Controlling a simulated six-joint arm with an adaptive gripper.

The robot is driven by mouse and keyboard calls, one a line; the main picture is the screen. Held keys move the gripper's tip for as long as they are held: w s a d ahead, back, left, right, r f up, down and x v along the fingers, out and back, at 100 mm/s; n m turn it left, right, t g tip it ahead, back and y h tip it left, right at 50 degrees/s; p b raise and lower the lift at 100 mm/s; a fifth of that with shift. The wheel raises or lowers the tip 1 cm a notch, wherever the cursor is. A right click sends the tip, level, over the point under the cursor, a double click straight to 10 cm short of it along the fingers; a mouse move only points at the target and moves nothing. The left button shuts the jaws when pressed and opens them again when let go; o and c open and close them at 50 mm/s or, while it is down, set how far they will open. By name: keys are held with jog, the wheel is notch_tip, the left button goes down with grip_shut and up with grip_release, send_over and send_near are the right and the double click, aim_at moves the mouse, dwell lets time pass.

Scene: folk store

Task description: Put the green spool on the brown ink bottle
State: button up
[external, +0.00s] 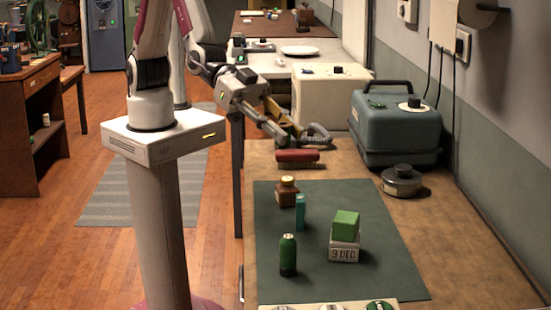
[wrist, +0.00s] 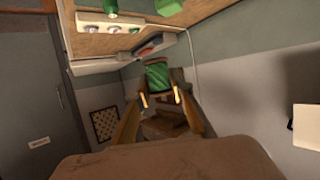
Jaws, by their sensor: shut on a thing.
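My gripper (external: 304,133) is raised over the far end of the workbench, above a red-topped object. In the wrist view its fingers (wrist: 161,97) are shut on the green spool (wrist: 157,75), which has green thread and brownish ends. The spool is hard to make out in the external view. The brown ink bottle (external: 287,192) stands upright at the far left of the dark green mat, nearer the camera than my gripper and apart from it.
On the mat (external: 390,266) are a teal cylinder (external: 300,212), a green bottle (external: 288,257) and a green block (external: 346,224) on a date block (external: 344,250). A red-topped object (external: 297,158), a round tin (external: 401,181) and a blue-grey case (external: 395,130) stand beyond.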

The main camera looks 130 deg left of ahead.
jog(key=shift+s+a+n+y, duration=0.7)
jog(key=shift+s+a+y, duration=0.05)
jog(key=shift+s+y, duration=0.15)
jog(key=n+g+y, duration=0.2)
jog(key=n+y, duration=0.4)
send_over(287, 178)
notch_tip(287, 178, down, 4)
jog(key=shift+w+f, duration=0.1)
jog(key=shift+f, duration=2.9)
jog(key=shift+f, duration=0.1)
jog(key=shift+f, duration=2)
jog(key=shift+f, duration=0.15)
